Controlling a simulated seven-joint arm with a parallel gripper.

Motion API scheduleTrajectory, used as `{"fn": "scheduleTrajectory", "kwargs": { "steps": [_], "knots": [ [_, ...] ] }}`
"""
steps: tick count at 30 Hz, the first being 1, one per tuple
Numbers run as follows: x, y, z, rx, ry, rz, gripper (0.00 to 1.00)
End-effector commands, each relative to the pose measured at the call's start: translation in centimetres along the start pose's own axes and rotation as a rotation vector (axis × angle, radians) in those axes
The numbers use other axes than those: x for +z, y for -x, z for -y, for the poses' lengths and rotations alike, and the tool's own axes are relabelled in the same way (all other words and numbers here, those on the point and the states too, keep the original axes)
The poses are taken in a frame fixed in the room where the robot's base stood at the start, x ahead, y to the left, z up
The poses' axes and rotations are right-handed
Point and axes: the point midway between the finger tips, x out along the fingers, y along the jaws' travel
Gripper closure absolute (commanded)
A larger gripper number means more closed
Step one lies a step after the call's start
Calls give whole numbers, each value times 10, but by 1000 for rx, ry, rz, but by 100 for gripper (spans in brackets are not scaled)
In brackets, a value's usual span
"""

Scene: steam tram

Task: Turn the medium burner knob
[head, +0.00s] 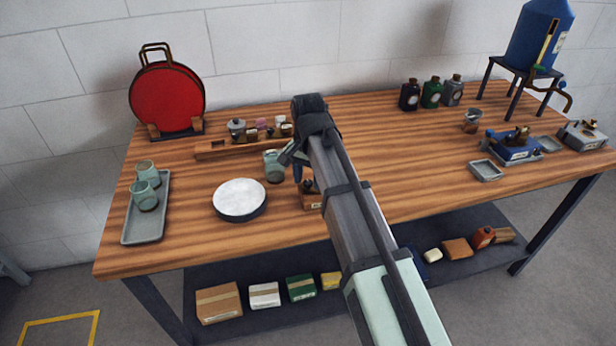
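Three small burner-like units show in the head view. A blue one (514,148) with a dark and brass top sits on the right of the table. A pale grey one (583,136) stands at the far right. A brown one (309,199) is mostly hidden behind my arm. I cannot tell which is the medium burner, and no knob can be made out clearly. My gripper (292,164) is over the middle of the table, beside a greenish glass jar (274,166) and above the brown unit. My arm hides part of it, so its opening is unclear.
A round white plate (240,200), a grey tray (130,226) with two glasses and a red round stand (167,98) are left. Bottles (432,93) and a blue tank (539,35) stand back right. Table centre-right is clear.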

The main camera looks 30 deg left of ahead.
Motion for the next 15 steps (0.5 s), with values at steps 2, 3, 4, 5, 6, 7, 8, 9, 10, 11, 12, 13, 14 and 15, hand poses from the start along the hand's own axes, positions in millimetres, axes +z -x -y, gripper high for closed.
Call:
{"fn": "scheduleTrajectory", "kwargs": {
  "steps": [2,3,4,5,6,7,8,9,10,11,12,13,14,15],
  "knots": [
    [0,0,0,0,0,0,49],
    [0,0,0,0,0,0,49],
    [0,0,0,0,0,0,49],
    [0,0,0,0,0,0,49],
    [0,0,0,0,0,0,49],
    [0,0,0,0,0,0,49],
    [0,1,0,0,0,0,49],
    [0,2,0,0,0,0,49],
    [0,3,0,0,0,0,49],
    [0,5,0,0,0,0,49],
    [0,8,0,0,0,0,49],
    [0,11,0,0,0,0,49],
    [-1,14,1,-1,0,-1,49],
    [-1,20,1,-1,0,-1,49]
  ]
}}
